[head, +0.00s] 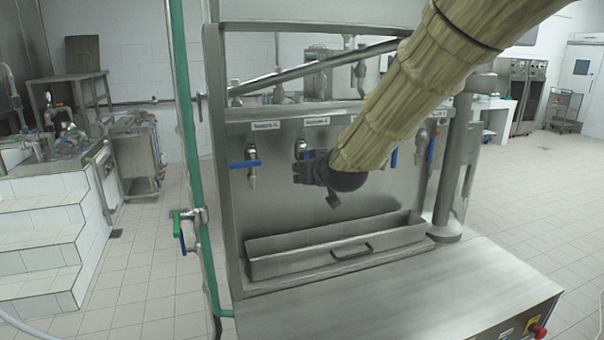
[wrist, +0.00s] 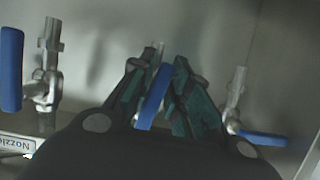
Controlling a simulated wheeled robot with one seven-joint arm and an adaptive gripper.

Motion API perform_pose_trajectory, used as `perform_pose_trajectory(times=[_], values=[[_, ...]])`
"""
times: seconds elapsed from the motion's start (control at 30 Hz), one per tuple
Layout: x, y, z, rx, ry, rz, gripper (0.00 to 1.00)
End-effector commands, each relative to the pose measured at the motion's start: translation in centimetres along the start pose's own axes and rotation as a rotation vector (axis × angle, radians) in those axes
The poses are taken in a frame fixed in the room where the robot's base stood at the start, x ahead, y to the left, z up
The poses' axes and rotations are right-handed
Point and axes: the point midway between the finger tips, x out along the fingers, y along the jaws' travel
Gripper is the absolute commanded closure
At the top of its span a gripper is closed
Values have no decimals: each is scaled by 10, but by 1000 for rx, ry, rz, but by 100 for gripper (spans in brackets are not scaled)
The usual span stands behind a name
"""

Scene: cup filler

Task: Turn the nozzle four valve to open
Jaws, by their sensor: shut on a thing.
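The filler has a row of valves with blue handles and small labels too small to read surely. In the head view my gripper (head: 308,170) is at the second valve (head: 301,148) from the left, which it partly hides. In the wrist view my gripper (wrist: 160,95) has its fingers closed around a blue handle (wrist: 153,97), which stands slightly tilted between them. The leftmost valve's handle (head: 244,164) lies sideways in the head view. In the wrist view a neighbouring handle (wrist: 262,137) at right also lies sideways, and another handle (wrist: 11,70) at left points along its nozzle.
A steel trough (head: 335,249) with a handle lies below the nozzles. A green pipe (head: 187,120) runs up the machine's left side. A red button (head: 539,331) is at the front right corner. My arm hides part of the panel's right side.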

Motion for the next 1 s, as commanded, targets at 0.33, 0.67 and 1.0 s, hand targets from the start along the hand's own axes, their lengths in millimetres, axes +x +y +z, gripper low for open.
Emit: perform_pose_trajectory(times=[0.33,0.67,1.0], values=[[-1,7,-10,7,16,9,100],[-1,7,-10,7,17,9,100],[-1,6,-10,6,17,7,65]])
